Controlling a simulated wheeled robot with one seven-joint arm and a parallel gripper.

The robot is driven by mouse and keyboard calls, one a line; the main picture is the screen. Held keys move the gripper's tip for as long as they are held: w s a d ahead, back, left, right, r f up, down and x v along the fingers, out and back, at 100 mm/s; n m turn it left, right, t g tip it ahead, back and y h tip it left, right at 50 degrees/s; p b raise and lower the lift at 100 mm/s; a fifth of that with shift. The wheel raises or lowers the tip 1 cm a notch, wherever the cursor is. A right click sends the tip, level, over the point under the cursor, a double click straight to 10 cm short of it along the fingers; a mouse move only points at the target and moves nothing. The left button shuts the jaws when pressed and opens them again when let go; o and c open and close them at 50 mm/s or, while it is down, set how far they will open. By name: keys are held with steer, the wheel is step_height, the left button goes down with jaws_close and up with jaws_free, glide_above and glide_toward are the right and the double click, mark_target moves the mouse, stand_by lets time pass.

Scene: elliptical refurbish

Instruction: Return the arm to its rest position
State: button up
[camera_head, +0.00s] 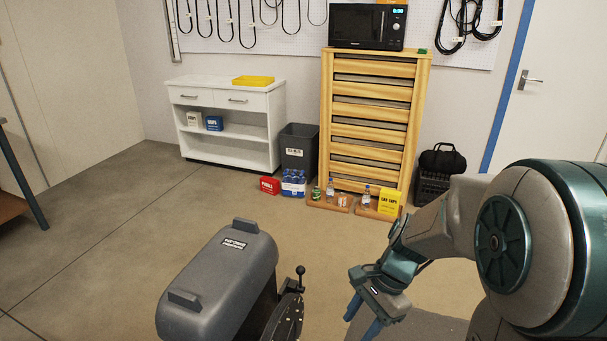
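My arm comes in from the right side of the picture, bent, with its large shoulder joint close to the camera. My gripper (362,318) hangs from the end of the arm and points down over the floor. Its two blue fingers show apart, with a gap between them, and I see nothing held there. The fingertips are near the bottom edge of the picture, and one is partly cut off. A grey rounded machine (222,280) with a black ball-topped lever stands to the left of my gripper, apart from it.
A wooden drawer cabinet (369,115) with a black microwave (367,26) stands at the back. Left of it are a grey bin (299,150) and a white cabinet (225,88) with a yellow tray (253,80). Small goods sit on the floor before them. The middle floor (130,220) is clear.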

steer(key=s+d+r+n+t+h+p, duration=0.2)
steer(key=s+r+n+p, duration=0.1)
steer(key=r+n, duration=0.3)
steer(key=s+d+r+n+t+h+p, duration=0.1)
steer(key=s+r+n+p, duration=0.3)
steer(key=r, duration=0.6)
steer(key=shift+s+d+r+n+t+h, duration=0.2)
steer(key=shift+d+n+t+h, duration=0.15)
steer(key=shift+n+t+h, duration=0.4)
